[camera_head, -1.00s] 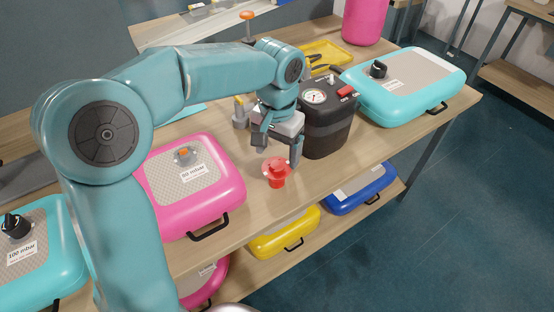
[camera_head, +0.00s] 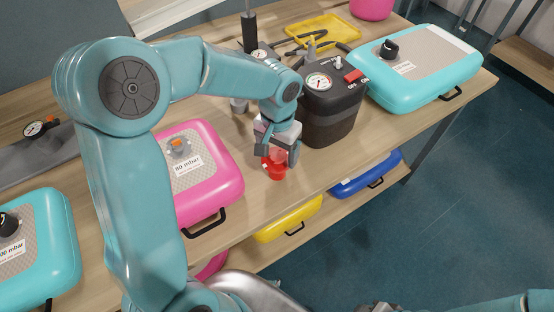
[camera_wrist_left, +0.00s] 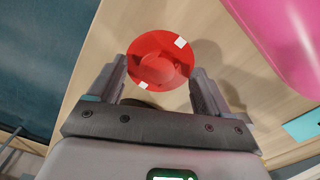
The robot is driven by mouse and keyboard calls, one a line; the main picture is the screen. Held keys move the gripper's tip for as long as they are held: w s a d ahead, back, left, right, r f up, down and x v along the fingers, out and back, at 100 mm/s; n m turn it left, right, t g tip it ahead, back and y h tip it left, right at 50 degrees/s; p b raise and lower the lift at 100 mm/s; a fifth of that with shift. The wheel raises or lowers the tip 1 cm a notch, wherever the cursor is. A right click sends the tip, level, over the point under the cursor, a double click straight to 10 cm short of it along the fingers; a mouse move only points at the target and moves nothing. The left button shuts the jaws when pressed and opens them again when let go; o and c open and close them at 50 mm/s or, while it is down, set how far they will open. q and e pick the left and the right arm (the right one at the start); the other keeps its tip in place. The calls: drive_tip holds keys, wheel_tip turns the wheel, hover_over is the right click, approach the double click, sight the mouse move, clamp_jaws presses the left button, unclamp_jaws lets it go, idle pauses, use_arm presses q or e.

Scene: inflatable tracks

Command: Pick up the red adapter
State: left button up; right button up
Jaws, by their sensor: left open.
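The red adapter (camera_head: 277,164) stands on the wooden table, between the pink inflatable track and the dark pump. In the left wrist view the red adapter (camera_wrist_left: 160,60) is a round flanged disc with white marks, seen from above. My left gripper (camera_head: 279,160) is open and close over it. In the left wrist view the two fingers of the left gripper (camera_wrist_left: 160,85) stand on either side of the adapter's near part. I cannot tell whether they touch it. My right gripper is not clearly in view; only a piece of teal arm shows at the bottom right.
A pink case (camera_head: 200,190) lies left of the adapter. A black pump (camera_head: 333,115) with a gauge stands to the right. A turquoise case (camera_head: 425,80) lies behind it. Yellow (camera_head: 290,220) and blue (camera_head: 365,175) cases lie on the shelf below. The table's front edge is near.

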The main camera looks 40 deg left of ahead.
sight(277, 166)
use_arm(q)
drive_tip(key=shift+w+f, duration=0.1)
drive_tip(key=shift+f, duration=0.55)
wheel_tip(277, 166, down, 5)
drive_tip(key=shift+r+p, duration=0.1)
drive_tip(key=shift+p, duration=0.2)
drive_tip(key=shift+s+d+r, duration=0.1)
drive_tip(key=shift+s+r, duration=0.05)
drive_tip(key=shift+s, duration=0.25)
drive_tip(key=shift+c, duration=0.3)
drive_tip(key=shift+w, duration=0.15)
drive_tip(key=c, duration=0.7)
